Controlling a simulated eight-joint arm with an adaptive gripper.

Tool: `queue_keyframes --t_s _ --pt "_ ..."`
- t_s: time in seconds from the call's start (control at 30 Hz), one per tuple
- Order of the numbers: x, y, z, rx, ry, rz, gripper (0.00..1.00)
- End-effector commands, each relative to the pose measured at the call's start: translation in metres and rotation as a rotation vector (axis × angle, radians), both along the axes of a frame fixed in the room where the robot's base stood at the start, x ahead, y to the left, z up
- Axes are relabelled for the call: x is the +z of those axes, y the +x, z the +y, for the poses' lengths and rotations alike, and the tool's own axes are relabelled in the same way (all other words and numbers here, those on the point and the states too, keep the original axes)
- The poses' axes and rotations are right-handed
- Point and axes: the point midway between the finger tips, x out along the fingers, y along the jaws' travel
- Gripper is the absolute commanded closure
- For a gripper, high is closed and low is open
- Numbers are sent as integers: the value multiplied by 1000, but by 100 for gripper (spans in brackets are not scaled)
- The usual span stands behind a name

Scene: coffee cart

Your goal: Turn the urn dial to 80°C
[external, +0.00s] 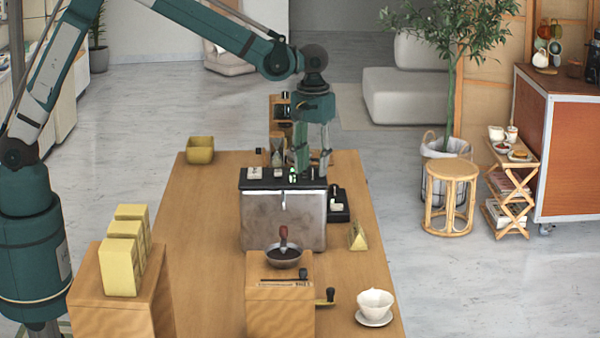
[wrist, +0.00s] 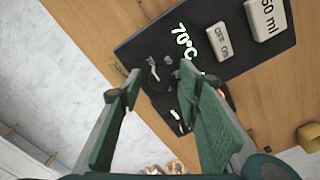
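The urn (external: 283,218) is a metal box with a black top panel on the wooden table. My gripper (external: 308,172) points down over the right part of that panel. In the wrist view the panel (wrist: 140,50) carries a green readout (wrist: 186,42) showing 70°C. A small dark dial (wrist: 160,77) with pale marks lies between the fingertips in that view. My gripper (wrist: 158,84) is open, its green fingers apart on either side of the dial. I cannot tell whether either finger touches it. The dial is not clear in the external view.
An OFF/ON switch (wrist: 219,41) and a ml button (wrist: 266,18) sit beside the readout. A wooden grinder (external: 280,305) stands in front of the urn, with a white cup (external: 375,302) to its right. Yellow packages (external: 122,255) are at left.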

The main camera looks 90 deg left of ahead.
Motion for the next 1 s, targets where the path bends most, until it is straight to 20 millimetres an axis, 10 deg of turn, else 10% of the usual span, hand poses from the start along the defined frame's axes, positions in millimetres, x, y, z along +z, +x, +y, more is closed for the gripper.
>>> queue_keyframes --t_s 0.17,0.4,1.0 --pt "0 0 0 0 0 0 66" --pt "0 0 0 0 0 0 93" --pt "-1 0 0 -130 0 0 93"
